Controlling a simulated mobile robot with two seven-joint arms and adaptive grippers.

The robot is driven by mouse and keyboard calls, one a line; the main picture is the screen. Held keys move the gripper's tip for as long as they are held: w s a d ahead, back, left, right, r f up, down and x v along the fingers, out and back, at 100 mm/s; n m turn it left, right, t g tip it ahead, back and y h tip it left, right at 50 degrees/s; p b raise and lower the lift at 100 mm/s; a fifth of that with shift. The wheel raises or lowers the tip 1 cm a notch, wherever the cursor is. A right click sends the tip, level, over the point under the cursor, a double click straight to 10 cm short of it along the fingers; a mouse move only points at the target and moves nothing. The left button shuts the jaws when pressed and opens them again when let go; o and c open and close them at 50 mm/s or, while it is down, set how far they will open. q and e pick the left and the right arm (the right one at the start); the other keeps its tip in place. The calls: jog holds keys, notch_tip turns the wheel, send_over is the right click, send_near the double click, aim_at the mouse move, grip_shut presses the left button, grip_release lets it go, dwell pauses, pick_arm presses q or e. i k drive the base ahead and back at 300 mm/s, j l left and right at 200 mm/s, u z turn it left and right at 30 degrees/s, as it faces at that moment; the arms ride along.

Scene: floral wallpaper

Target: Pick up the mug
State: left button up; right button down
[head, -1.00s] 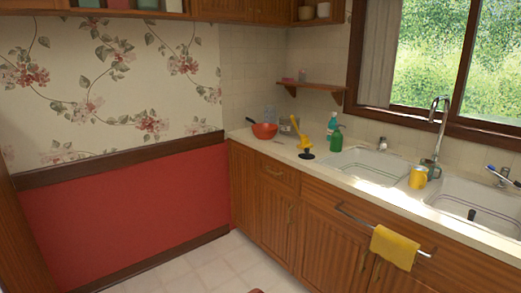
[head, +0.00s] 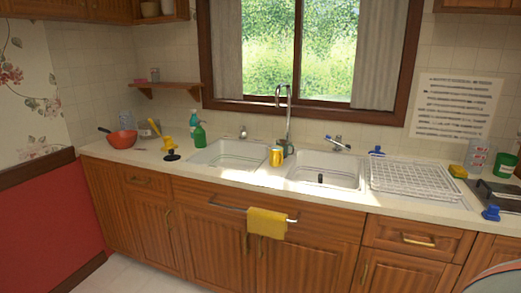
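A yellow mug (head: 275,156) stands upright on the counter, between the two sink basins and just in front of the tap (head: 289,115). A small darker item is right beside it, partly hidden by it. Neither of my grippers shows in the head view.
The left basin (head: 230,153) and right basin (head: 326,168) flank the mug. Green bottles (head: 199,134), a yellow plunger-like item (head: 168,146) and a red pan (head: 122,139) stand to the left. A dish rack (head: 415,179) is to the right. A yellow towel (head: 267,222) hangs on the cabinet front.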

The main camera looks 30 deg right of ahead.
aim_at(276, 157)
jog(key=z, duration=1.5)
